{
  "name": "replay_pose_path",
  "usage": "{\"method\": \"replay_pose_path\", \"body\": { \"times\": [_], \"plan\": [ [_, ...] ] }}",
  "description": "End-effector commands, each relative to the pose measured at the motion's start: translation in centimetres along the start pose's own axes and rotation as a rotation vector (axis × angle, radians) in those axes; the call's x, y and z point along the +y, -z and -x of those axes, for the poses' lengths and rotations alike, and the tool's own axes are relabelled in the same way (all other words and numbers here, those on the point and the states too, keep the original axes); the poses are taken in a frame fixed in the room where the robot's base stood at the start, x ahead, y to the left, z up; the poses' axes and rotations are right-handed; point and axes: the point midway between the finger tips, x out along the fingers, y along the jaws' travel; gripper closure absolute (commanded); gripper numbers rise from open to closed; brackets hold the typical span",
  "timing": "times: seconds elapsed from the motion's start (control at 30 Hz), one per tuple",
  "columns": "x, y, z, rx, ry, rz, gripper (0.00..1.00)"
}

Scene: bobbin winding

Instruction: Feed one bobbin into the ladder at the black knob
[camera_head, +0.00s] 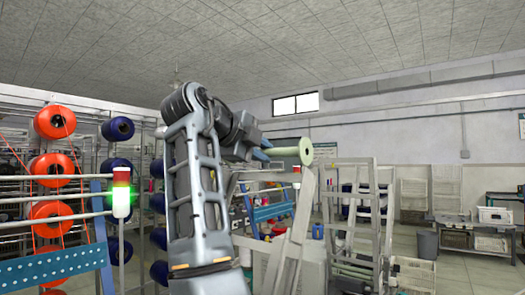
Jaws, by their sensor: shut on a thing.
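A pale green bobbin (284,151) with its round end face to the right is held up near the middle of the picture, lying about level. My gripper (262,153) is shut on its left end; the fingertips are small and partly hidden by my arm. A grey ladder-like frame (374,215) stands on the floor to the right of and below the bobbin, apart from it. I cannot tell whether this is the ladder of the task. I cannot make out a black knob; my arm hides part of the middle.
Orange bobbins (55,122) and dark blue bobbins (118,129) sit on a rack at left. A signal lamp (121,192) glows green. Blue perforated rails (52,268) stand low left and behind my arm. A grey bin (426,243) and a workbench (455,232) stand at right.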

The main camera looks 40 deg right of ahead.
Motion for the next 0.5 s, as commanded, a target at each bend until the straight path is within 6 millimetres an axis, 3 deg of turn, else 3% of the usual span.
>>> {"method": "replay_pose_path", "body": {
  "times": [0.5],
  "plan": [
    [3.0, 0.0, 0.3, 0.000, 0.000, 0.001, 1.00]
  ]
}}
